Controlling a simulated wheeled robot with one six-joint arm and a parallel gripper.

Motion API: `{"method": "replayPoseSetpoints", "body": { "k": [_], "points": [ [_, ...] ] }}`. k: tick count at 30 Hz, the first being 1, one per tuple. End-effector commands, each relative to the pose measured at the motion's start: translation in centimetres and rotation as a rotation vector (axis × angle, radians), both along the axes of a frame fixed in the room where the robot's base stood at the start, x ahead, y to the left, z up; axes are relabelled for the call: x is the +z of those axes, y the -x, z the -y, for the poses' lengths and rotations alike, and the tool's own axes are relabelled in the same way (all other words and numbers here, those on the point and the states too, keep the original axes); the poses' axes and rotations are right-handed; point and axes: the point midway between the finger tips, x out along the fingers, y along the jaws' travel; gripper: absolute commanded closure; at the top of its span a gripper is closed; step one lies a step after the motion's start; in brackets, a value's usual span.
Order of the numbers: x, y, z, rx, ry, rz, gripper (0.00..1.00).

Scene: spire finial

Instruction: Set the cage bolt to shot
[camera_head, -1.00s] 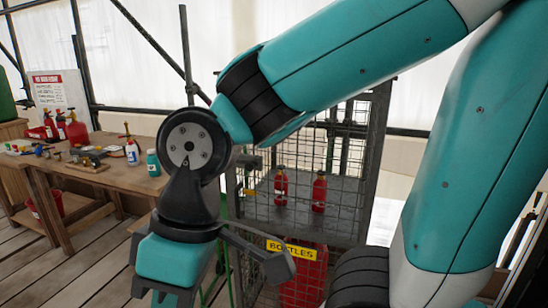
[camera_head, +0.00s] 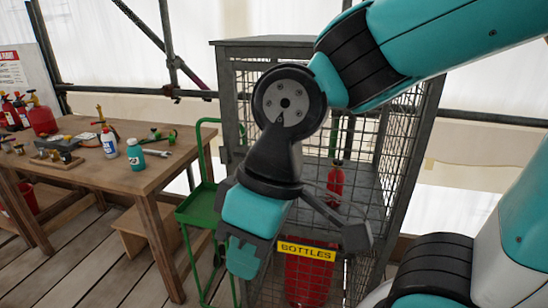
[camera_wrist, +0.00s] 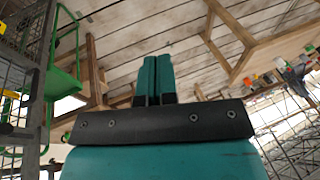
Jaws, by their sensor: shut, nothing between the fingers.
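The grey mesh cage (camera_head: 394,180) stands in the middle of the head view, with a yellow BOTTLES sign (camera_head: 307,251) low on its front. Its edge also shows at the left of the wrist view (camera_wrist: 38,75). I cannot make out the cage bolt clearly; my arm covers much of the cage front. My gripper (camera_head: 242,262) hangs pointing down in front of the cage's left side in the head view. In the wrist view its two teal fingers (camera_wrist: 155,78) are together with nothing between them, and they point toward the floor, apart from the cage.
A red bottle (camera_head: 335,184) stands on the cage shelf, and a larger red one (camera_head: 308,280) is below. A green trolley (camera_head: 203,205) stands left of the cage. A wooden workbench (camera_head: 110,176) holds bottles and tools farther left. Plank floor (camera_head: 100,270) lies in front.

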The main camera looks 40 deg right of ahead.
Motion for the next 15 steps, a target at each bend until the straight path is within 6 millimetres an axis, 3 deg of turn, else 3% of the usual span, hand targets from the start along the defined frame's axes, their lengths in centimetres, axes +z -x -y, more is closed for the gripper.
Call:
{"method": "replayPoseSetpoints", "body": {
  "k": [4,8,12,15],
  "points": [
    [0.6,-1.8,0.6,-0.088,-0.008,0.005,1.00],
    [1.9,-7.9,4.3,-0.416,-0.036,0.028,1.00],
    [2.6,-15.1,12.2,-0.875,-0.070,0.083,1.00],
    [2.6,-18.1,18.6,-1.148,-0.085,0.134,1.00]
  ]
}}
